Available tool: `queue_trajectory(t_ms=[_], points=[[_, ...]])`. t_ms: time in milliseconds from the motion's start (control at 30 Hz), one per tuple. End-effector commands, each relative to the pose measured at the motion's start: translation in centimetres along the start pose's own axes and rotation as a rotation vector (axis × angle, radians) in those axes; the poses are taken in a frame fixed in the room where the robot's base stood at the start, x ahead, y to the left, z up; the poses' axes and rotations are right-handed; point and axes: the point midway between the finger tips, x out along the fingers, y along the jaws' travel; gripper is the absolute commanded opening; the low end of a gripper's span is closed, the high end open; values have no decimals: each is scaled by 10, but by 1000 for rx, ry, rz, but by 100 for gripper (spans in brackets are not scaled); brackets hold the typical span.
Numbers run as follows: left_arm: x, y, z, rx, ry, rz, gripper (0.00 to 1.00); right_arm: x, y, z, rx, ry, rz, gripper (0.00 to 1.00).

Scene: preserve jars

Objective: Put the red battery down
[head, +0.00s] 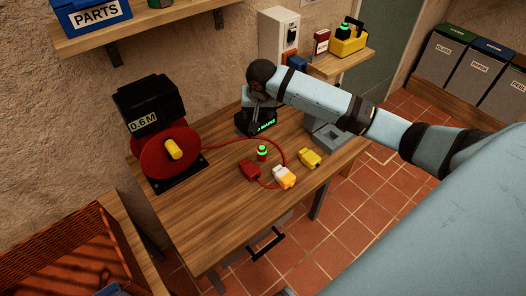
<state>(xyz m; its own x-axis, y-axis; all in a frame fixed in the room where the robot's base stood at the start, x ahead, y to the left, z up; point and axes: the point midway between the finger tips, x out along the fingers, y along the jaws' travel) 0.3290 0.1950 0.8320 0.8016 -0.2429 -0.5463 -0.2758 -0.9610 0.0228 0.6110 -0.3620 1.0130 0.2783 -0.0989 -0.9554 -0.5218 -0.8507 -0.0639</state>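No object is clearly recognisable as the red battery. A small red block (250,172) lies on the wooden table (205,225), close to a red cable. A red and white item (321,42) stands on the wall shelf at the back right. My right arm comes in from the right, and its gripper (256,101) points down at a black device (256,122) with a green lit display at the table's back. Its fingertips are small and partly hidden, so I cannot tell whether they hold anything. My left gripper is not in view.
A red cable reel (168,152) stands at the table's left. A white and orange plug (284,177), a yellow plug (309,158) and a green-topped button (262,153) are mid-table. A grey stand (327,134) is at the right. The table's front left is clear.

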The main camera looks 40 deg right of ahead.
Motion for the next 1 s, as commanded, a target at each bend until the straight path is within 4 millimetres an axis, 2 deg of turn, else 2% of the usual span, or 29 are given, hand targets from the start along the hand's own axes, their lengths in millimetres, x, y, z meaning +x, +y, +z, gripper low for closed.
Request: queue_trajectory(t_ms=[100, 233, 600, 867, 1000], points=[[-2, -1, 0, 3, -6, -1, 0, -1, 12, 19, 108, -128, 71, 64], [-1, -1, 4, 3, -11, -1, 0, 7, 16, 27, 143, -171, 99, 64], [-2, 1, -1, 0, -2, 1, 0, 72, 21, 38, 143, -168, 99, 64], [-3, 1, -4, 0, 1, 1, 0, 92, 20, 41, 140, -166, 97, 64], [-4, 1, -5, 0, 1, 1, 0, 113, 17, 44, 140, -166, 98, 64]])
